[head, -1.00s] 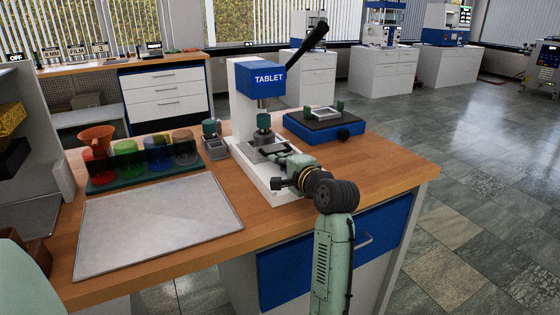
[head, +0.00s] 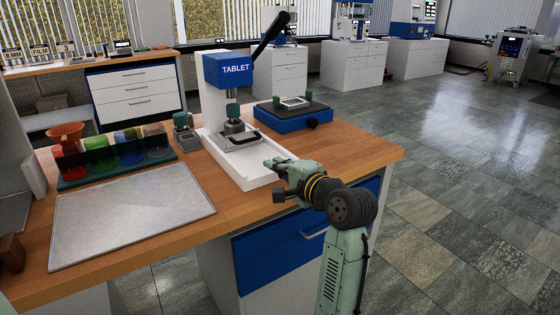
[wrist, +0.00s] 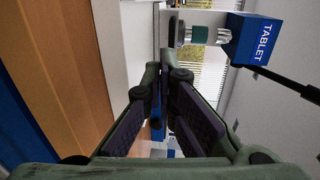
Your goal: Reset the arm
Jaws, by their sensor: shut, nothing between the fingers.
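My arm reaches in from the lower right in the head view. My gripper (head: 272,164) is above the front end of the tablet press's white base and looks clear of the die and punch. In the wrist view the fingers of my gripper (wrist: 160,70) come together at the tips with nothing between them. The tablet press (head: 232,70) has a blue head, a black lever raised to the upper right and a metal die (head: 235,130) under its punch. Its blue head (wrist: 255,40) also shows at the upper right of the wrist view, turned sideways.
A metal tray (head: 130,212) lies on the wooden bench (head: 225,205) at the left front. Behind it stands a rack with several coloured beakers (head: 100,150). A blue device with a black top (head: 292,117) is right of the press. Open floor (head: 450,170) lies to the right.

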